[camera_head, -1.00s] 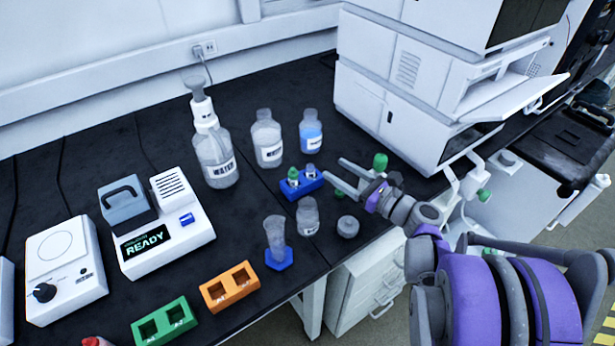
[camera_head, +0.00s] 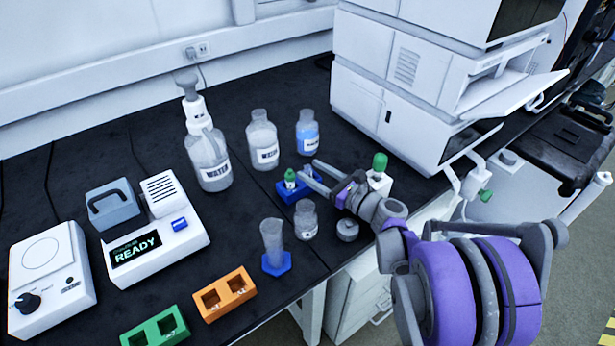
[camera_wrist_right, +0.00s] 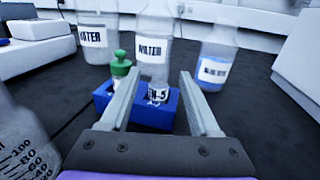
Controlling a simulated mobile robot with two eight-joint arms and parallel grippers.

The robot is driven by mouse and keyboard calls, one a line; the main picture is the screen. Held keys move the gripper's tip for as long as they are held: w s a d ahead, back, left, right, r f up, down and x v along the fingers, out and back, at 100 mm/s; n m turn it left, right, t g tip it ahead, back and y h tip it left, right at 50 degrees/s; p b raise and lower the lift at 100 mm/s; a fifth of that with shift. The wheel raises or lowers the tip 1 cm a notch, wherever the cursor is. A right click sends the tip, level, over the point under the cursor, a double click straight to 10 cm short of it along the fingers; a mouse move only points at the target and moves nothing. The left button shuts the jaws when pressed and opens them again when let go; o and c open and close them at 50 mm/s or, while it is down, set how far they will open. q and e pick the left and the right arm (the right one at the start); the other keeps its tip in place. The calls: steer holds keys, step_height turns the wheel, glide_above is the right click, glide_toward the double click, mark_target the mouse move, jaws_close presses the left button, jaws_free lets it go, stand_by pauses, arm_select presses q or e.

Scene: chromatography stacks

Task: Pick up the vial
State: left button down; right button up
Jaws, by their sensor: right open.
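A blue rack (camera_head: 285,195) stands near the middle of the black bench; it also shows in the right wrist view (camera_wrist_right: 101,97). It holds a green-capped vial (camera_head: 290,177), seen on the left in the right wrist view (camera_wrist_right: 120,68). A second small vial (camera_wrist_right: 158,93) with a white label sits on the rack's right side; my fingers largely hide it in the head view. My right gripper (camera_head: 308,170) is open at the rack. In the right wrist view its fingers (camera_wrist_right: 158,75) appear on either side of the labelled vial. Contact cannot be told. My left gripper is out of view.
Water bottles (camera_head: 208,160) (camera_head: 262,143) and a blue-liquid bottle (camera_head: 307,135) stand behind the rack. A clear jar (camera_head: 306,222), grey cap (camera_head: 347,229) and cylinder (camera_head: 272,238) stand in front. A green-capped container (camera_head: 380,162) and white instrument stack (camera_head: 400,110) are to the right.

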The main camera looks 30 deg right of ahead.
steer(key=shift+s, duration=0.1)
jaws_close()
steer(key=shift+r, duration=0.1)
step_height(320, 180, up, 10)
steer(key=p, duration=0.3)
stand_by(0.3)
